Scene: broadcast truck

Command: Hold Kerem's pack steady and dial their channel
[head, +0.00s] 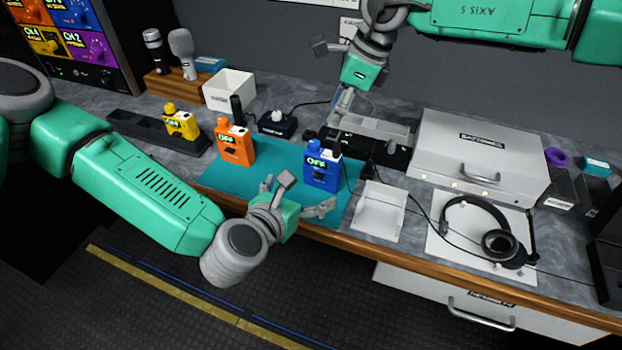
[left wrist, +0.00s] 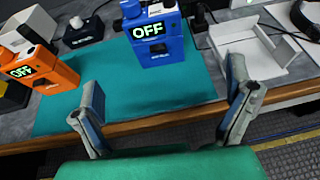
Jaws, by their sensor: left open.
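A blue pack (head: 320,180) with a lit OFF display stands upright on the teal mat (head: 272,170); it also shows in the left wrist view (left wrist: 165,60). An orange pack (head: 236,154), also reading OFF, stands left of it. A yellow pack (head: 181,125) reading ON stands in a dark tray farther left. I cannot read a name Kerem on any pack. My left gripper (head: 303,194) is open and empty in front of the blue pack, near the mat's front edge. My right gripper (head: 341,110) points down just above and behind the blue pack; its fingertips are hard to make out.
A rack with coloured channel panels (head: 72,44) stands at the far left. A white open tray (head: 379,218), a headset (head: 490,237) and a large grey case (head: 478,150) lie to the right. A white box (head: 229,88) and microphones (head: 183,52) stand behind.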

